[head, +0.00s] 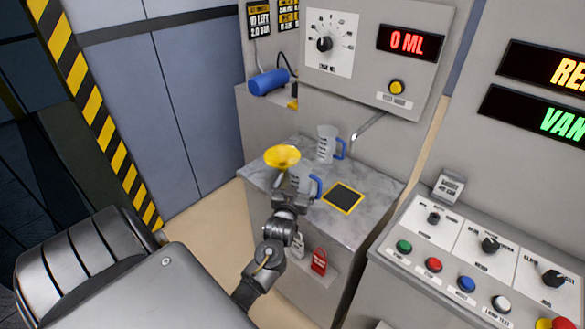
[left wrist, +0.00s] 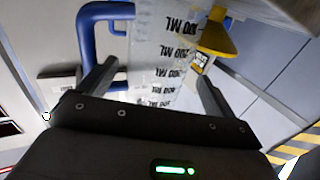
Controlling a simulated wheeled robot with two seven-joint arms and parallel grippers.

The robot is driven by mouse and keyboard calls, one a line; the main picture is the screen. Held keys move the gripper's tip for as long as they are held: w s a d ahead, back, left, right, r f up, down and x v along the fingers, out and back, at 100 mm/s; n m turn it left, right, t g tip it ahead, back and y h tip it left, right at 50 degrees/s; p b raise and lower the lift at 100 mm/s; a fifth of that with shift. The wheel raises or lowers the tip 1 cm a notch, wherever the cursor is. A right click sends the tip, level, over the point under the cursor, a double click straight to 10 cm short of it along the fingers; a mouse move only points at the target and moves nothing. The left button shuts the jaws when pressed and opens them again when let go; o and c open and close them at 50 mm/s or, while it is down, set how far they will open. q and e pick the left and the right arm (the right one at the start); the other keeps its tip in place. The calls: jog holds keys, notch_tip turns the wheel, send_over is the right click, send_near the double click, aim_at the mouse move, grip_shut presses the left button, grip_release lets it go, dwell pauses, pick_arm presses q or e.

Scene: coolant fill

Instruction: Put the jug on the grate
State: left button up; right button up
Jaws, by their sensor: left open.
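A clear jug with a blue handle (head: 304,181) stands on the grey counter, partly hidden by my left gripper (head: 289,195). In the left wrist view a clear jug wall with ML markings (left wrist: 165,45) fills the space ahead of and between the open fingers of the left gripper (left wrist: 155,90). Its blue handle (left wrist: 90,35) is outside the left finger. A second clear jug with a blue handle (head: 327,143) stands farther back near the metal spout. The grate (head: 343,197) is a dark square with a yellow border, bare, right of the nearer jug. My right gripper is not in view.
A yellow funnel (head: 282,157) is close behind the left gripper; it also shows in the left wrist view (left wrist: 218,38). The spout (head: 367,127) juts over the counter (head: 375,179). A button console (head: 450,250) stands at right. A red tag (head: 319,261) hangs on the counter front.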

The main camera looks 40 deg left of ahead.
pick_arm(q)
jog(key=b+v, duration=0.1)
jog(key=v, duration=0.6)
jog(key=shift+s+d, duration=0.2)
jog(key=shift+s, duration=0.15)
jog(key=shift+c, duration=1.1)
jog(key=a+h+b, duration=0.1)
jog(key=a+m+t+h+b, duration=0.1)
jog(key=w+m+h+b, duration=0.1)
jog(key=shift+a+f+t+b, duration=0.3)
jog(key=shift+a+f+b, duration=0.05)
jog(key=shift+a+f, duration=0.05)
jog(key=shift+a+m+h+b, duration=0.3)
jog(key=shift+a+m+h, duration=0.15)
jog(key=shift+h, duration=0.25)
jog(key=shift+w, duration=0.1)
jog(key=p+x, duration=0.1)
jog(key=x, duration=0.4)
jog(key=shift+w, duration=0.35)
jog(key=shift+w+r+p, duration=0.2)
jog(key=shift+w+p, duration=0.05)
jog(key=shift+p, duration=0.1)
jog(key=p+x, duration=0.1)
jog(key=x, duration=0.2)
jog(key=shift+w+d+f, duration=0.1)
jog(key=shift+w, duration=0.3)
jog(key=shift+w+f, duration=0.1)
jog(key=shift+w, duration=0.35)
jog(key=shift+s, duration=0.1)
